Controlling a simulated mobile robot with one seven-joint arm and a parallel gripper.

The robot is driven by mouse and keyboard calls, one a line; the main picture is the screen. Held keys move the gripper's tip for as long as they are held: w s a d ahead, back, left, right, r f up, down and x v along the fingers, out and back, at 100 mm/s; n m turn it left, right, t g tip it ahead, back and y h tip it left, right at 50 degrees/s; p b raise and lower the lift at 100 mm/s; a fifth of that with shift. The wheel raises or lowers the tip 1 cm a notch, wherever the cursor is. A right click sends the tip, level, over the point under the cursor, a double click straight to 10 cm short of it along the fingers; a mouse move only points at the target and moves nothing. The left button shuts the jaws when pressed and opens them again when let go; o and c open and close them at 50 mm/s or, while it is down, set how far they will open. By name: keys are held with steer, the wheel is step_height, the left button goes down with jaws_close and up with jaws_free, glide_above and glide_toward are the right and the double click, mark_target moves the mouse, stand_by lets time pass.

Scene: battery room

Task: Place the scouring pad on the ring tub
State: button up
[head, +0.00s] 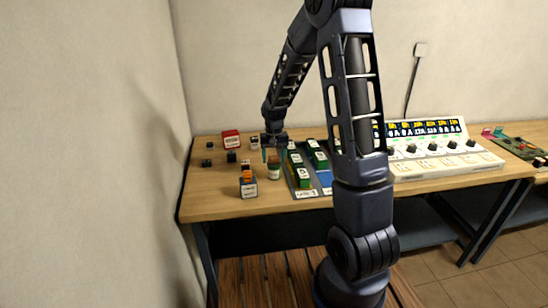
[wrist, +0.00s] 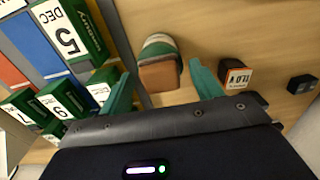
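A small round tub with green and white sides (head: 274,174) stands near the table's front, left of the grey tray, and I take it for the ring tub. In the wrist view its green and white curved side (wrist: 158,44) shows behind a brown block (wrist: 160,76). The block looks like the scouring pad and seems to lie on the tub; contact is not clear. My gripper (head: 273,154) is just above them. In the wrist view its teal fingers (wrist: 163,90) stand apart on both sides of the brown block, with visible gaps.
A grey tray (head: 288,178) with green labelled blocks is close on the right. A box with an orange top (head: 248,187) stands front left. A red box (head: 231,139) and small dark blocks (head: 207,162) are farther left. A white control panel (head: 440,165) is at right.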

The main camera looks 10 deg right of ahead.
mark_target(274, 157)
step_height(274, 157, up, 12)
steer(key=s+d+r+t, duration=0.2)
steer(key=s+d+r, duration=0.5)
steer(key=s+r, duration=0.5)
steer(key=s+d+t, duration=0.1)
steer(key=s+d, duration=0.1)
steer(key=s, duration=0.7)
steer(key=s+d+r+t, duration=0.1)
steer(key=s+d, duration=0.2)
steer(key=s, duration=0.6)
steer(key=shift+s+r+t, duration=0.2)
steer(key=shift+r+t, duration=0.1)
